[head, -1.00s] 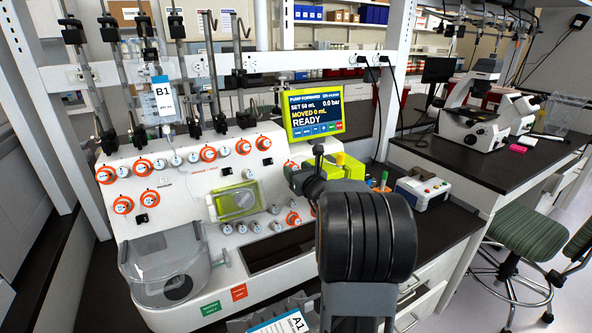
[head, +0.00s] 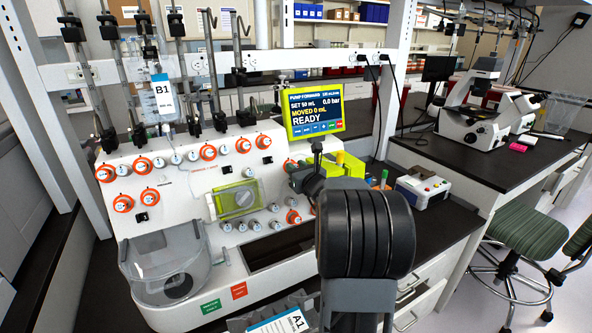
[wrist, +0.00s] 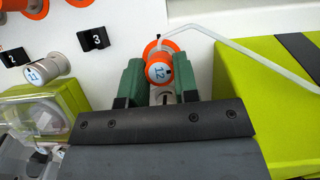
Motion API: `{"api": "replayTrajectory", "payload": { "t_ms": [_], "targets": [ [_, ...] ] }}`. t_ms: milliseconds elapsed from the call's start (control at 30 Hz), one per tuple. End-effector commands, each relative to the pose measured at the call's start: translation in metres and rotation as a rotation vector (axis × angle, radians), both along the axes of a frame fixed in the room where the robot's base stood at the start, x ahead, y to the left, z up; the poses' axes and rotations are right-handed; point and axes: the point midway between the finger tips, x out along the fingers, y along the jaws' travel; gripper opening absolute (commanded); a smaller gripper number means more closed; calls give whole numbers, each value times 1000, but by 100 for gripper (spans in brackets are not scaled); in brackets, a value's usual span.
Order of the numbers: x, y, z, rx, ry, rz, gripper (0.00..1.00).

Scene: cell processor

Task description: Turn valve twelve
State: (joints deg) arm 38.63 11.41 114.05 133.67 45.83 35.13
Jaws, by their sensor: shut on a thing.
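Valve twelve is an orange round knob (wrist: 159,68) with a pale blue cap marked 12, in the middle of the wrist view. An orange ring shows behind it on the white panel. My gripper (wrist: 161,82) has its two green fingers on the left and right sides of the knob, shut on it. In the head view my arm hides my gripper, and I cannot pick out valve twelve there. The white valve marked 11 (wrist: 48,69) is to the left in the wrist view.
A thin pale tube (wrist: 245,50) runs from above the knob to the right. A lime-green housing (wrist: 255,120) stands close on the right. A lime-framed screen (head: 314,115) reads READY and MOVED 0 mL. Bag B1 (head: 164,101) hangs at the left; bag A1 (head: 282,323) is low in front.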

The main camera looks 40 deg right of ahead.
Motion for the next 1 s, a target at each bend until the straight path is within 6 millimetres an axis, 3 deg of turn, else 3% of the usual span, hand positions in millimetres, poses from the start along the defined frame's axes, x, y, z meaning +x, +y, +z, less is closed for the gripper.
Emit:
{"api": "replayTrajectory", "payload": {
  "t_ms": [200, 467, 500, 700, 1000],
  "targets": [
    [0, -1, -2, -105, 12, 44, 5],
    [0, -1, 0, -107, 15, 45, 5],
    [0, -1, 0, -107, 15, 45, 32],
    [0, -1, 0, -106, 14, 45, 51],
    [-2, -1, 0, -106, 14, 45, 54]
  ]
}}
